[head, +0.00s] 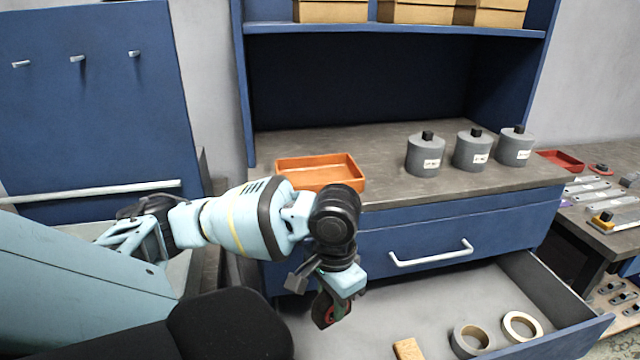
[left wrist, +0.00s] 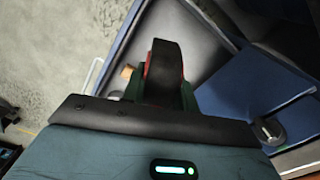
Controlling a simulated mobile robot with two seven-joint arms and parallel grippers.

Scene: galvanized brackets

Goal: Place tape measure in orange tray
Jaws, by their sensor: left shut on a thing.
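The orange tray (head: 300,177) sits on the grey worktop, near its left end; my left arm covers part of its front edge. My left gripper (head: 330,296) points down in front of the cabinet, over the open drawer and lower than the tray. It is shut on the tape measure (head: 325,312), a dark rounded thing with a red side. In the left wrist view the tape measure (left wrist: 164,68) shows as a black band with a red edge between the fingers. My right gripper is not in view.
The open drawer (head: 530,290) holds two tape rolls (head: 470,341) and a wooden block (head: 407,349). Several grey canisters (head: 472,152) stand on the worktop right of the tray. A red tray (head: 560,160) lies on the right bench. Cardboard boxes (head: 415,11) sit on the shelf above.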

